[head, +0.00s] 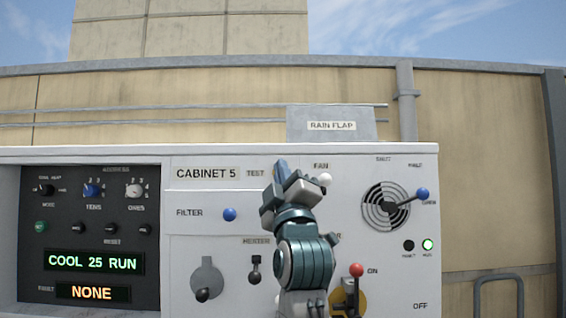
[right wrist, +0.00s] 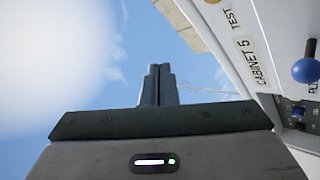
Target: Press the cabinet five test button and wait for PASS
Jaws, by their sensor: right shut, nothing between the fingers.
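The cabinet five panel (head: 200,255) is white and carries the label CABINET 5 with TEST (head: 255,173) beside it. No test button shows in the head view; my right gripper (head: 281,170) covers the spot just right of the TEST label. The gripper is shut and empty, pointing up in front of the panel; I cannot tell whether it touches. In the right wrist view, a small yellow part (right wrist: 212,1) shows at the top edge near the TEST label. The green display (head: 95,262) reads COOL 25 RUN. The orange display (head: 94,292) reads NONE. My left gripper is out of view.
A blue filter knob (head: 229,214) is left of my gripper, and a white fan knob (head: 325,179) is close on its right. A red-knobbed lever (head: 356,270) stands below right. A blue-knobbed lever (head: 422,194) is farther right. A green lamp (head: 428,244) is lit.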

